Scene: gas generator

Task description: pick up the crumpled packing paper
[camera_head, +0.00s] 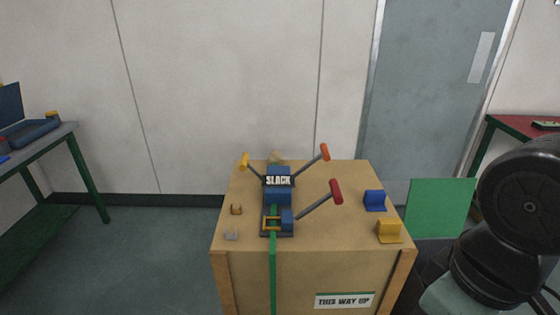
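The blue tool (277,205) stands on the crate, marked "SLACK", with an orange-red, a yellow-orange and a dark red handle sticking out. My gripper is not in view; only a dark part of my arm shows at the right edge, apart from the crate.
The wooden crate (345,238) has a green strap (273,270) down its front. Side tables stand left (62,138) and right (505,124). Floor left of the crate is clear.

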